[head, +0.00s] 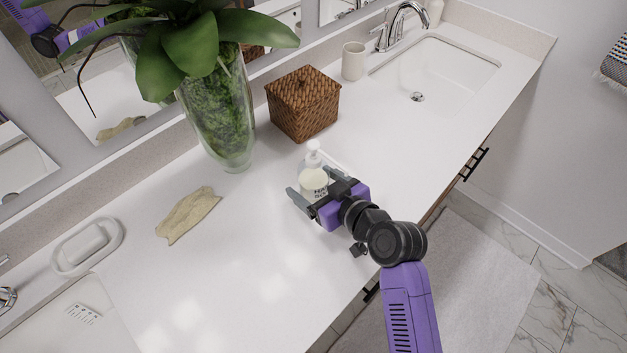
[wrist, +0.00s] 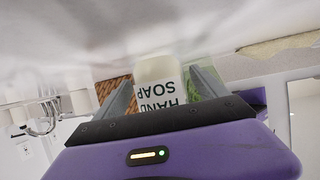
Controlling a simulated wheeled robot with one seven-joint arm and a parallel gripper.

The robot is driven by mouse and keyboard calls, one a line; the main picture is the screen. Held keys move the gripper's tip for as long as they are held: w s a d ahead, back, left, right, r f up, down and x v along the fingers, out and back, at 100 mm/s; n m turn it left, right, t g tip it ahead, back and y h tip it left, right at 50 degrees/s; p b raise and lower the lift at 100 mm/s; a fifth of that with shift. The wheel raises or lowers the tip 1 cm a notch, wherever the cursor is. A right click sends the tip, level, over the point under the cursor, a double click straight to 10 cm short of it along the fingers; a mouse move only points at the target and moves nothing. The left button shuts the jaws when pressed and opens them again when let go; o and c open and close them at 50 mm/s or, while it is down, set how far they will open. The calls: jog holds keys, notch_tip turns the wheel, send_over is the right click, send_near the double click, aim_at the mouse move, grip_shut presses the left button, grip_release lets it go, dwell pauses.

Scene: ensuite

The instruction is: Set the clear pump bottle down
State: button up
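The clear pump bottle (head: 314,184) has a white pump top, pale contents and a label reading HAND SOAP. It appears upright on the white counter, near the wicker box. My gripper (head: 318,186) reaches in low from the front right, with its two grey fingers on either side of the bottle. In the wrist view the bottle (wrist: 160,85) sits between the fingers, with its label upside down. Small gaps show between the fingers and the bottle's sides, so my gripper looks open around it. The bottle's base is partly hidden by the fingers.
The white counter (head: 235,265) is clear in front and to the left. A woven lidded box (head: 303,105), a glass vase with a plant (head: 218,115) and a cup (head: 353,61) stand behind. A tan flat piece (head: 188,214) and a soap dish (head: 87,246) lie left. A sink (head: 435,75) is right.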

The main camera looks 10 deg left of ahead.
jog(key=c, duration=1.4)
jog(key=shift+r, duration=0.1)
grip_shut()
